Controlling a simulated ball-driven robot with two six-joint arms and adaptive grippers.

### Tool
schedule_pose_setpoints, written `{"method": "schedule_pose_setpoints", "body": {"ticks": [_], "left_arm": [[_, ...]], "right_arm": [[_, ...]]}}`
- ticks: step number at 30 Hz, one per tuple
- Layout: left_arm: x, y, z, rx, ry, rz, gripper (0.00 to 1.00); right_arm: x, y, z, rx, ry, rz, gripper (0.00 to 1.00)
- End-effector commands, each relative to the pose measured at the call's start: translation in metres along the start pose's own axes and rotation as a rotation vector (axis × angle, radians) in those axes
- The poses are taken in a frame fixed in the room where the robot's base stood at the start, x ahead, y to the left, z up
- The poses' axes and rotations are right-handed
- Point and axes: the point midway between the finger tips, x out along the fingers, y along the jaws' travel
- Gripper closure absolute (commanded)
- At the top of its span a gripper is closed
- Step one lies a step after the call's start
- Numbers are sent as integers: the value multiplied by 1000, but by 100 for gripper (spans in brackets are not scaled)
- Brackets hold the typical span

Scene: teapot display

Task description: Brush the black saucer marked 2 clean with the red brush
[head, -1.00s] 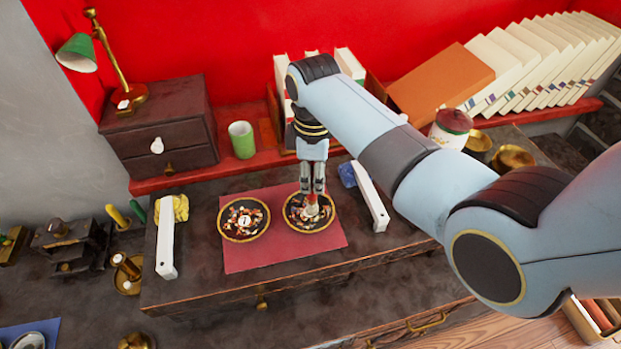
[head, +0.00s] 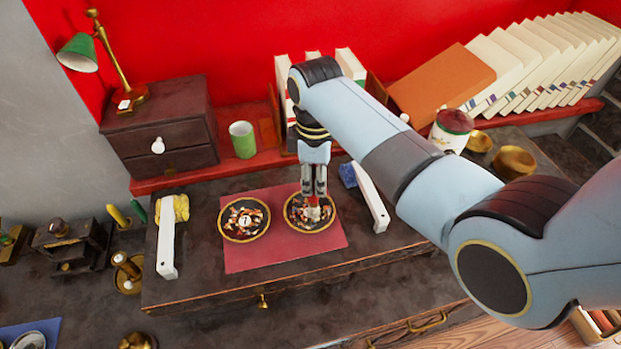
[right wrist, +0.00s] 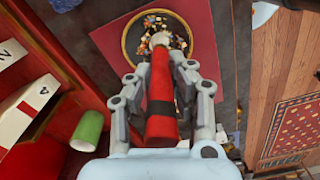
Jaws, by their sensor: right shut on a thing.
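Two black saucers with gold rims lie on a red mat (head: 285,250), both strewn with brown, orange and white crumbs. The left saucer (head: 222,228) has a white mark whose number I cannot read for sure. The right saucer (head: 288,223) sits under my right gripper (head: 314,191), and no number shows on it. My right gripper is shut on the red brush (right wrist: 162,90), which has a black band. The brush's pale bristle end is down at the right saucer, among the crumbs. My left gripper is in neither view.
White bars (head: 166,240) and (head: 372,198) flank the mat, with a yellow cloth (head: 181,208) and a blue cloth (head: 347,174) beside them. A green cup (head: 242,140) and a lidded jar (head: 451,130) stand behind. Wooden pegs and stands are at the left.

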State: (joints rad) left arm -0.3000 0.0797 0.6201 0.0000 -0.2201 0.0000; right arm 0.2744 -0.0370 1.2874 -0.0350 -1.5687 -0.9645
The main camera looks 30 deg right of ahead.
Motion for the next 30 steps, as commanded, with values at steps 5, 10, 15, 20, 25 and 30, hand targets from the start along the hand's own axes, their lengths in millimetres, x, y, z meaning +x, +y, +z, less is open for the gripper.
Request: {"method": "schedule_pose_setpoints", "body": {"ticks": [5,10,15,20,25,30], "left_arm": [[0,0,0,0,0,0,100],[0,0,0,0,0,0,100],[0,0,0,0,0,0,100],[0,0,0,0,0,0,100],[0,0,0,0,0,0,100],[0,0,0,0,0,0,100]], "right_arm": [[-2,0,-1,0,1,1,100],[-19,1,-1,0,3,3,100],[-38,0,-1,0,3,3,100],[-54,0,-1,-1,2,1,100],[-61,0,-1,-1,2,0,100],[-61,0,-1,-1,1,0,100]]}}
